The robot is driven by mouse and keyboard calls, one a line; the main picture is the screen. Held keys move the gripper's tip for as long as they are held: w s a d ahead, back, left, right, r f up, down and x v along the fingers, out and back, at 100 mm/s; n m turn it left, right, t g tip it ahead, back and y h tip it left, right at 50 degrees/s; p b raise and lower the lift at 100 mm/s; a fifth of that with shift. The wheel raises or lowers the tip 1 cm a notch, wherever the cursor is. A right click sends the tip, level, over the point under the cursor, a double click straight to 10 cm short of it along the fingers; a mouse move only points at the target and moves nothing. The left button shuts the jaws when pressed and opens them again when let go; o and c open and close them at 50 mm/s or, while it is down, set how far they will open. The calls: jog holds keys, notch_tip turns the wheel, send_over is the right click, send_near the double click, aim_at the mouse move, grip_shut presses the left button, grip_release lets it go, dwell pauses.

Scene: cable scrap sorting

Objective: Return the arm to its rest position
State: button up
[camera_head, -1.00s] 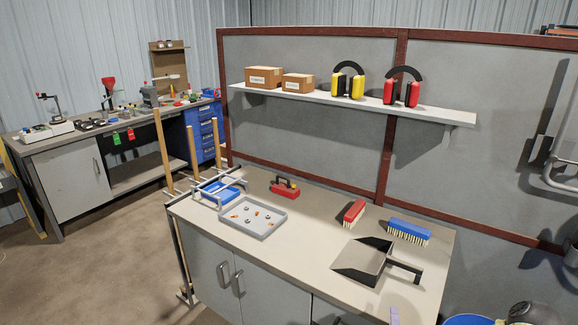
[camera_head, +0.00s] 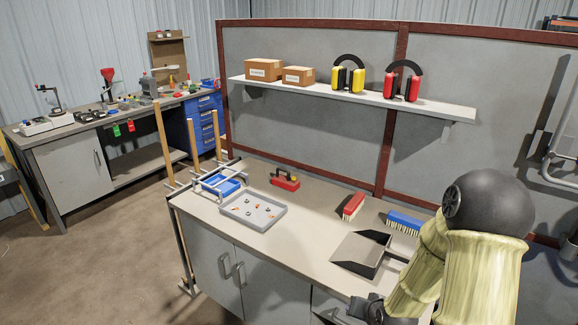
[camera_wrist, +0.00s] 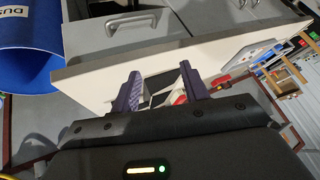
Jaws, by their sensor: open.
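My gripper (camera_wrist: 160,88) shows in the wrist view with its two purple-grey fingers apart and nothing between them. Beyond the fingers are the edge of the workbench (camera_wrist: 215,50) and part of the dustpan. In the head view my arm stands folded at the lower right, in front of the workbench (camera_head: 300,215). My arm hides part of the dustpan handle and the right end of the bench. The fingertips cannot be made out in the head view.
On the bench are a grey tray (camera_head: 280,219) with small pieces, a blue bin (camera_head: 221,186), a red tool (camera_head: 285,181), a red brush (camera_head: 353,206), a blue brush (camera_head: 405,222) and a dustpan (camera_head: 360,251). A blue bucket (camera_wrist: 30,50) stands beside the bench.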

jog(key=s+a+r+n+g, duration=0.1)
jog(key=s+r+n+g, duration=0.1)
jog(key=s+r, duration=0.4)
jog(key=s+a+r+n+g+h+p, duration=0.1)
jog(key=s+a+r+g, duration=0.1)
jog(key=s+r, duration=0.5)
jog(key=shift+s+a+n+g, duration=0.25)
jog(key=shift+n+g, duration=0.15)
jog(key=shift+g, duration=0.1)
dwell(0.4)
